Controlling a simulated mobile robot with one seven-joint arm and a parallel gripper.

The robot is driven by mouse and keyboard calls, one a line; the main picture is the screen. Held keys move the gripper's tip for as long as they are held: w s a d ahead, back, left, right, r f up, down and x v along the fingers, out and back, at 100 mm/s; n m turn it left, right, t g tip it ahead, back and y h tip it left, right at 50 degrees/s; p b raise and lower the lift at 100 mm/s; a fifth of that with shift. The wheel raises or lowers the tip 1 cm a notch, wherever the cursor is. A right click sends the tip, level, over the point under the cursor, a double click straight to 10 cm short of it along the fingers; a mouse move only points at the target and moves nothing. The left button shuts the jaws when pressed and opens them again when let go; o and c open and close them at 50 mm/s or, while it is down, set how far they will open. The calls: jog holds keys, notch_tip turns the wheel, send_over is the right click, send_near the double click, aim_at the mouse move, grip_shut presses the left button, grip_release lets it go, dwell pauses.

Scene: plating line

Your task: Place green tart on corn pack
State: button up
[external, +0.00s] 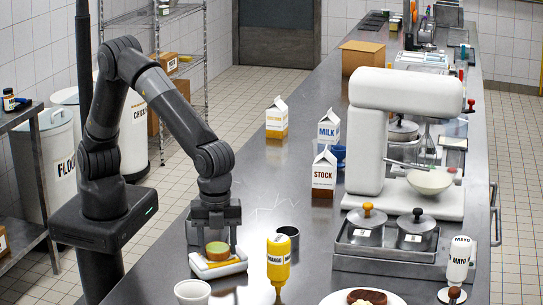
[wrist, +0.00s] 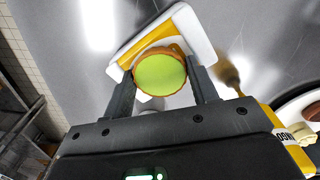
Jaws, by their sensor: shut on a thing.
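The green tart (external: 217,248), round with a green top and brown crust, is between the fingers of my gripper (external: 216,246). The wrist view also shows the tart (wrist: 160,72), with a finger of my gripper (wrist: 160,80) against each side. The corn pack (external: 238,265) is a white tray with yellow contents, under the tart at the front left of the counter. In the wrist view the pack (wrist: 199,34) reaches out past the tart, which hides part of it. I cannot tell whether the tart touches the pack.
A white cup (external: 192,292) is in front. A plate with brown food (external: 362,298) is at front right. Cartons (external: 324,174) and a white mixer (external: 370,120) stand farther back.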

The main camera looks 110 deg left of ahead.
jog(key=shift+f, duration=0.15)
jog(key=o, duration=0.7)
